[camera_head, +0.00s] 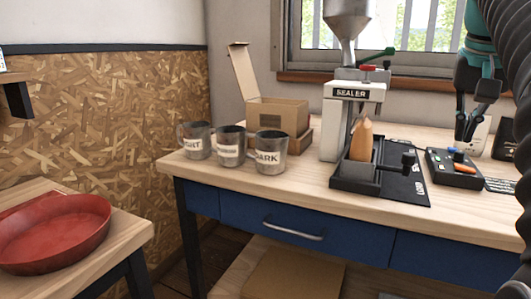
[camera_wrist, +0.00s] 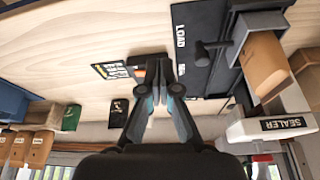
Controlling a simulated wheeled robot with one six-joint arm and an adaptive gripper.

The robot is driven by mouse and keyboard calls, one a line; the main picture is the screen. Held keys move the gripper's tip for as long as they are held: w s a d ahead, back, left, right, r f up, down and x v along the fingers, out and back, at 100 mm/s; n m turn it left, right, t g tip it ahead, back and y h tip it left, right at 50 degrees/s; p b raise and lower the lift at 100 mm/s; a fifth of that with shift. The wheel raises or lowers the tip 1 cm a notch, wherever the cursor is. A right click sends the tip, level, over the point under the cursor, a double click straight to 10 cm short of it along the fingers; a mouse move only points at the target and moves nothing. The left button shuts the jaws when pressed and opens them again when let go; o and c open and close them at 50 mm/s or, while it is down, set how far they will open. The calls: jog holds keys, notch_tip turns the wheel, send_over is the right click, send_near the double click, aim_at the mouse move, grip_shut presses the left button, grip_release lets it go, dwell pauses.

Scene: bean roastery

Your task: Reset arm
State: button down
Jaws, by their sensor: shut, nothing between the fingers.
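My gripper (camera_head: 468,126) hangs at the right of the head view, in front of the window side and above the bench (camera_head: 300,190). Its fingers are together with nothing between them. In the wrist view my gripper (camera_wrist: 158,64) points toward the bench top, its tips overlapping the small control box (camera_wrist: 138,62). That control box, with blue and orange parts, also shows in the head view (camera_head: 452,168), just below my gripper. Whether the fingertips touch it cannot be told, but they appear above it.
A sealer (camera_head: 350,93) stands left of my gripper, with an orange-brown bag (camera_head: 361,142) on its black base. Three metal mugs (camera_head: 230,150) and an open cardboard box (camera_head: 278,115) stand further left. A red pan (camera_head: 50,235) lies on another table. Several bags (camera_wrist: 38,150) show in the wrist view.

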jog(key=s+a+f+n, duration=0.2)
jog(key=s+a+f, duration=0.1)
jog(key=a+f, duration=0.4)
jog(key=s+a+f+n+t+y, duration=0.1)
jog(key=s+a+f, duration=0.3)
jog(key=f, duration=1)
jog(key=s+a+f+n+t+y, duration=0.1)
jog(key=s+a+f+n, duration=0.2)
jog(key=a+f, duration=0.7)
jog(key=shift+s+f+n, duration=0.3)
jog(key=shift+f+n, duration=0.1)
jog(key=shift+n, duration=0.2)
